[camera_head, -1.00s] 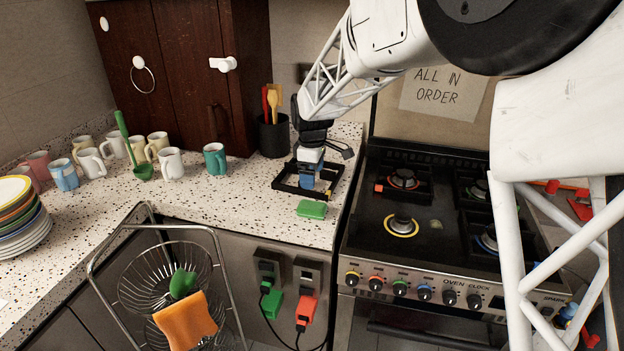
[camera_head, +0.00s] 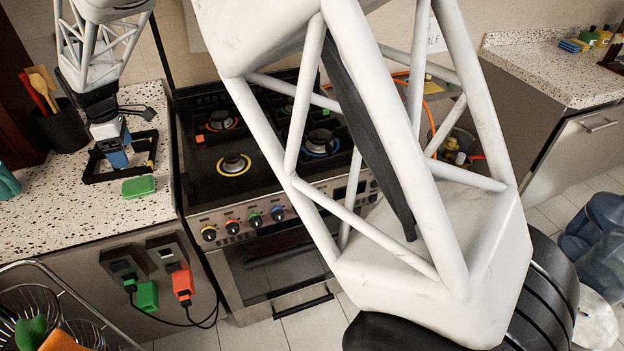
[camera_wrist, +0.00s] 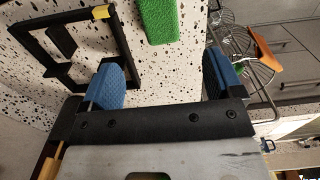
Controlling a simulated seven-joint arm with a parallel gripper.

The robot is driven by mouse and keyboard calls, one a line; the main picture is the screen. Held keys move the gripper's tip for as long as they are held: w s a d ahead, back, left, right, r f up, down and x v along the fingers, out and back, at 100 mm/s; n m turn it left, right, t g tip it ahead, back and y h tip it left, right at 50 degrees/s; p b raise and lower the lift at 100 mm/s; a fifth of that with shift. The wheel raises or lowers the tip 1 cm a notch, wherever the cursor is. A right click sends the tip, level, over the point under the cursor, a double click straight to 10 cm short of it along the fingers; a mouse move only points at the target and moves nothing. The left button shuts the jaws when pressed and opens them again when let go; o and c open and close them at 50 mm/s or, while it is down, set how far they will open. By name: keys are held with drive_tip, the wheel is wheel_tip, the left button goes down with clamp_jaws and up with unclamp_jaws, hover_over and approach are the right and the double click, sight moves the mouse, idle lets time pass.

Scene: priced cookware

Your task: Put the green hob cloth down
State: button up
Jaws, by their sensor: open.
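The green hob cloth (camera_head: 139,187), a small thick folded-looking pad, lies flat on the speckled counter near its right front edge. It also shows at the top of the wrist view (camera_wrist: 158,20). My gripper (camera_head: 116,158) points down over the black square frame on the counter, just behind and left of the cloth. In the wrist view my gripper (camera_wrist: 162,82) has its blue fingertips wide apart with nothing between them. The cloth lies beyond the fingertips, apart from them.
The black frame (camera_head: 90,166) lies on the counter (camera_head: 50,215) beside the cloth. A utensil pot (camera_head: 62,130) stands behind left. The black gas hob (camera_head: 206,170) is to the right across a gap. A wire rack (camera_head: 40,268) stands at lower left. My white arm link hides much of the middle.

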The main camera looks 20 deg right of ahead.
drive_tip(key=s+d+r+m+t, duration=0.1)
drive_tip(key=s+d+r+m, duration=0.5)
drive_tip(key=d, duration=0.6)
drive_tip(key=s+d+r+m, duration=0.2)
drive_tip(key=s+d+r, duration=0.3)
drive_tip(key=s+d, duration=0.55)
drive_tip(key=s+d+f+m, duration=0.1)
drive_tip(key=s+d+m, duration=0.4)
drive_tip(key=s+d, duration=0.3)
drive_tip(key=s+d+f+m+t, duration=0.1)
drive_tip(key=s+d+m, duration=0.4)
drive_tip(key=s, duration=0.9)
drive_tip(key=d, duration=0.3)
drive_tip(key=shift+s+d+f+t, duration=0.2)
drive_tip(key=shift+s+f+t, duration=0.05)
drive_tip(key=shift+s+t, duration=0.1)
drive_tip(key=shift+o, duration=0.5)
drive_tip(key=shift+w, duration=0.15)
